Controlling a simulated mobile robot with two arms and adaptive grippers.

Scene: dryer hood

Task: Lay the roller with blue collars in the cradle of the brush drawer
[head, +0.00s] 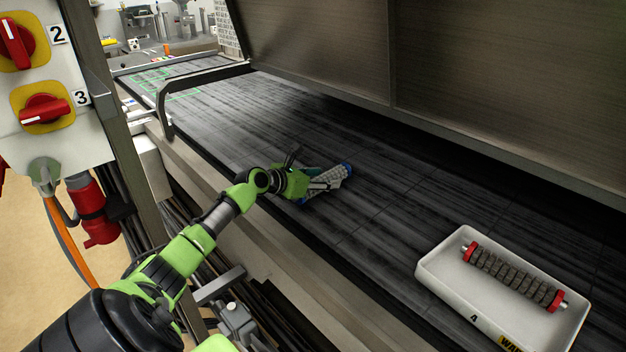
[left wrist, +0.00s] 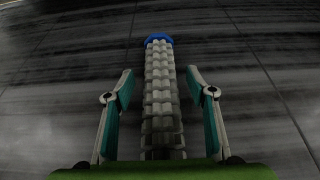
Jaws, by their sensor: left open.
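The roller with a blue collar (head: 333,177) lies on the dark conveyor belt in the head view, partly hidden by my left gripper (head: 318,185). In the left wrist view the roller (left wrist: 160,95) is a pale, ridged cylinder running away from me. Its far end has a blue collar, and its near end is hidden by the green gripper body. My left gripper (left wrist: 160,100) is open, with one teal-padded finger on each side of the roller and a gap on both sides. My right gripper is not in view.
A white tray (head: 440,284) at the lower right of the belt holds a dark roller with red collars (head: 513,276). A metal hood (head: 480,75) overhangs the belt's far side. A bent metal bar (head: 165,105) stands at the near edge. The belt between roller and tray is clear.

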